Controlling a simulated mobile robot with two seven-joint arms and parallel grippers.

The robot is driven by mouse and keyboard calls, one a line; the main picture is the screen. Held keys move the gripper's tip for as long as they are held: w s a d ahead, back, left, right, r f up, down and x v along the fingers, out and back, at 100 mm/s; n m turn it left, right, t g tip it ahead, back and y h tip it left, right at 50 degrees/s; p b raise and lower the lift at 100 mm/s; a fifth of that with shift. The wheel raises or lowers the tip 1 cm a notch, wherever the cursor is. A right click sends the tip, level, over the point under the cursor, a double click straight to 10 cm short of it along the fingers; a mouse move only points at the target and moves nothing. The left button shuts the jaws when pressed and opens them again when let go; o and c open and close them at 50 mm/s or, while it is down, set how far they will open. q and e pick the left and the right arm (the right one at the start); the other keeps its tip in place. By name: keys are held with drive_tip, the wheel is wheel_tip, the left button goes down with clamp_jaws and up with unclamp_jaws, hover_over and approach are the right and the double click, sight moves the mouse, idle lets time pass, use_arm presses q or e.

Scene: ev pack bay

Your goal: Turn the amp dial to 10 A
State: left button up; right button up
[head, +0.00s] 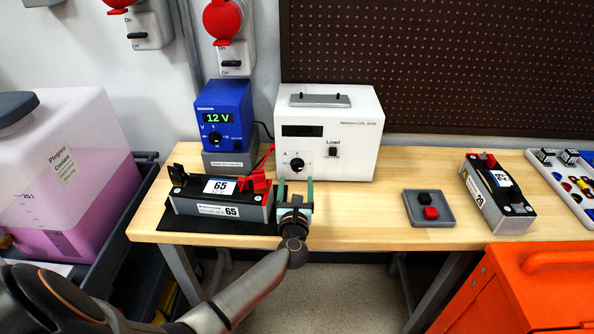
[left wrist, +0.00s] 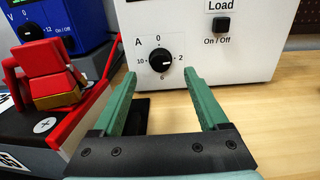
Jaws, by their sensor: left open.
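The amp dial (head: 297,164) is a black knob on the front of the white load tester (head: 356,150). In the left wrist view the dial (left wrist: 161,61) has 0 above, 2 at right, 6 below and 10 at left. My left gripper (head: 296,184) is open and empty, in front of and slightly below the dial. In the wrist view its green fingers (left wrist: 160,75) stand either side of the dial, apart from it. My right gripper is not in view.
A battery marked 65 (head: 215,208) with red clamps (head: 257,182) lies just left of my gripper. A blue 12 V supply (head: 223,115) stands behind it. The Load button (head: 331,151) is right of the dial. A grey tray (head: 429,221) sits at right, with clear bench between.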

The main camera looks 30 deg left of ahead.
sight(297, 167)
use_arm(q)
drive_tip(key=shift+b+x, duration=0.3)
drive_tip(key=shift+x, duration=2.7)
clamp_jaws()
